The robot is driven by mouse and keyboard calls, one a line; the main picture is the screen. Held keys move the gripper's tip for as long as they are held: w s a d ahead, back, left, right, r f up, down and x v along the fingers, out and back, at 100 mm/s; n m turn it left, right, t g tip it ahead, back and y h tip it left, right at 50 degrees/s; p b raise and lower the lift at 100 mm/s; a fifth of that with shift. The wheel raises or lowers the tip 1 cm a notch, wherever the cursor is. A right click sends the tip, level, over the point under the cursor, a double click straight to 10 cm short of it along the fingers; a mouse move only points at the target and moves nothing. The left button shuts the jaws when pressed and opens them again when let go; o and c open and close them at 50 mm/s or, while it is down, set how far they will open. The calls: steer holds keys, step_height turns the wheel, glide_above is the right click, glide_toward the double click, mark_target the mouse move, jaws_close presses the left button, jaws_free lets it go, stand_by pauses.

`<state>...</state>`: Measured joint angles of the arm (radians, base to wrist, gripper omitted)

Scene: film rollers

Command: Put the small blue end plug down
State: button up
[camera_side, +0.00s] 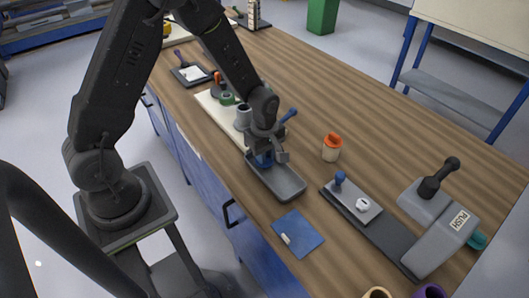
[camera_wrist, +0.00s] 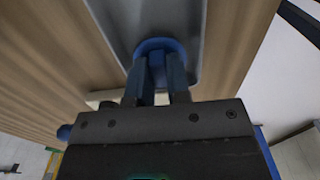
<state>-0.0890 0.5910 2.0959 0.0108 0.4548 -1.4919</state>
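A small blue end plug (camera_wrist: 160,46) sits between the fingertips of my gripper (camera_wrist: 160,72) in the wrist view. The fingers look closed on it. In the side view the blue plug (camera_side: 264,160) shows partly behind my gripper (camera_side: 268,157), at the far end of a shallow grey tray (camera_side: 288,187). The tray (camera_wrist: 203,25) lies under the plug in the wrist view. I cannot tell whether the plug touches the tray floor. The rest of the tray looks empty.
A blue mat (camera_side: 304,240) with a small white piece lies in front of the tray. To the right are a grey plate fixture (camera_side: 352,193) with a blue knob, a PUSH lever press (camera_side: 440,225) and an orange-topped jar (camera_side: 331,148). A pale board (camera_side: 215,112) with parts lies behind.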

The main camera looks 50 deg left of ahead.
steer(key=o, duration=0.5)
steer(key=shift+c, duration=0.2)
step_height(320, 180, up, 12)
steer(key=s+d+r+m+t, duration=0.3)
steer(key=s+r+m+t, duration=0.2)
steer(key=s+r+m, duration=1)
steer(key=s+m, duration=0.1)
steer(key=m, duration=0.2)
steer(key=shift+s+d+t, duration=0.2)
steer(key=shift+s+t, duration=0.1)
steer(key=shift+s, duration=0.05)
